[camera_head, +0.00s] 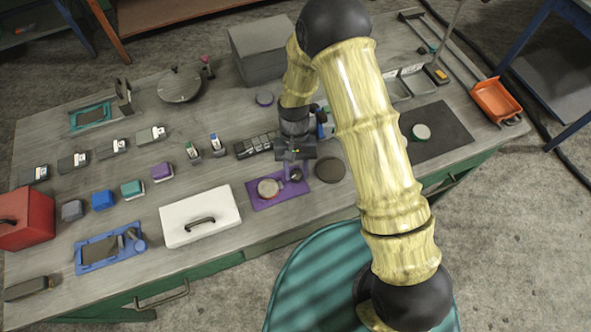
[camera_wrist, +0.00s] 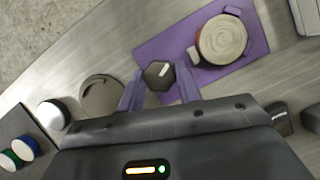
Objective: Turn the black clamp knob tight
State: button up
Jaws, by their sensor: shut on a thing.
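The black clamp knob (camera_wrist: 158,75) sits at the edge of the purple base plate in the wrist view, with a pale mark on its top. My gripper (camera_wrist: 160,88) is shut on the knob, one purple finger at each side. A round pale wooden piece (camera_wrist: 222,39) sits on the purple plate (camera_wrist: 158,42) between small clamp blocks. In the head view my gripper (camera_head: 295,172) comes down over the right side of the purple plate (camera_head: 254,203). The round piece (camera_head: 268,188) shows to its left. The knob is mostly hidden there by the gripper.
A dark round disc (camera_head: 330,169) lies just right of the plate. A white box with a handle (camera_head: 200,213) stands to the left. A black mat (camera_head: 437,131) lies to the right, and a grey box (camera_head: 262,48) stands at the back. Bare bench lies around the purple plate.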

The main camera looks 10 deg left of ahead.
jog(key=m+y, duration=0.1)
jog(key=m, duration=0.1)
jog(key=m+y, duration=0.1)
jog(key=m, duration=0.2)
jog(key=shift+d+m+b, duration=0.2)
jog(key=shift+m+b, duration=0.1)
jog(key=m+y, duration=0.1)
jog(key=m, duration=0.2)
jog(key=m+t+y+b, duration=0.1)
jog(key=m, duration=0.1)
jog(key=shift+d+m, duration=0.1)
jog(key=shift+m, duration=0.3)
jog(key=o, duration=1)
jog(key=b+v, duration=0.1)
jog(key=v, duration=1.6)
jog(key=shift+d+r, duration=0.2)
jog(key=shift+d, duration=0.1)
jog(key=shift+s, duration=0.1)
